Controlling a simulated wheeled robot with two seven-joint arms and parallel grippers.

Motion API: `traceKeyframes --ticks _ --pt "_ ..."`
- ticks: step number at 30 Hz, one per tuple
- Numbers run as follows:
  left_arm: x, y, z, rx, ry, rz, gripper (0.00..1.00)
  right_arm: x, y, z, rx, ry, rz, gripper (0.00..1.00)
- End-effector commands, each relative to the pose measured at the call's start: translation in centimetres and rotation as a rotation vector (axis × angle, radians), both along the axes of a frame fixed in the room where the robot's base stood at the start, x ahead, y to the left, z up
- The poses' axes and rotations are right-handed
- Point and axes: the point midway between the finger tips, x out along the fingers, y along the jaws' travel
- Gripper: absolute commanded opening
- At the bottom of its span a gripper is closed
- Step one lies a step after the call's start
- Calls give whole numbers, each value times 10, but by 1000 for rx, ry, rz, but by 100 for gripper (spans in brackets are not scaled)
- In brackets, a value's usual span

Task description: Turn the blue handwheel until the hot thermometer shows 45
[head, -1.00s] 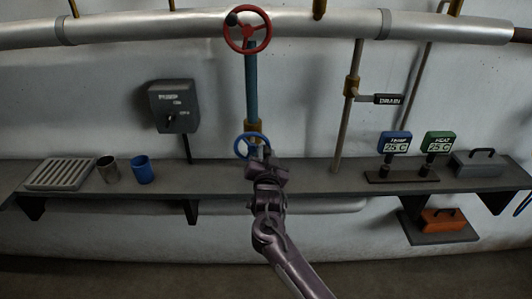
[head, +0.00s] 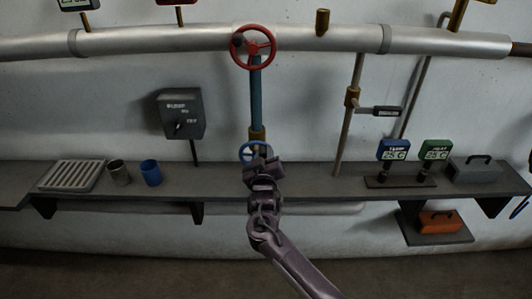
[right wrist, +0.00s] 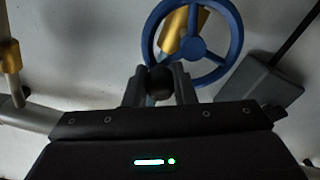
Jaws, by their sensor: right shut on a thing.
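The blue handwheel (head: 252,150) is at the foot of a blue vertical pipe, just above the shelf. It shows large in the right wrist view (right wrist: 234,45), with spokes and a dark round knob (right wrist: 158,82) at its near rim. My right gripper (head: 264,156) is at the wheel, partly covering it in the head view. In the wrist view its fingers (right wrist: 159,86) are shut on the knob. A blue display (head: 393,150) and a green display (head: 435,150) appear to read 25 C. I cannot tell which thermometer is the hot one. My left gripper is not in view.
A red handwheel (head: 254,47) is higher on the same pipe. A grey switch box (head: 181,113) hangs to the left. The shelf (head: 220,178) carries a grate (head: 72,175), two cups and a grey case (head: 475,170). Signs at the top edge are cut off.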

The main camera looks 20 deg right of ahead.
Motion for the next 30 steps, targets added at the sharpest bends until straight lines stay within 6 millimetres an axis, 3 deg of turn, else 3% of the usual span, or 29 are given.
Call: traceKeyframes --ticks 9,24,25,30 --pt "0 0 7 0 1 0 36 1 4 3 -107 29 1 1" --pt "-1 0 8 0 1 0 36 1 4 3 -124 34 1 1" --pt "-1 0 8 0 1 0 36 1 4 3 -124 34 1 25" --pt "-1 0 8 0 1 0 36 1 5 3 -123 35 1 45"
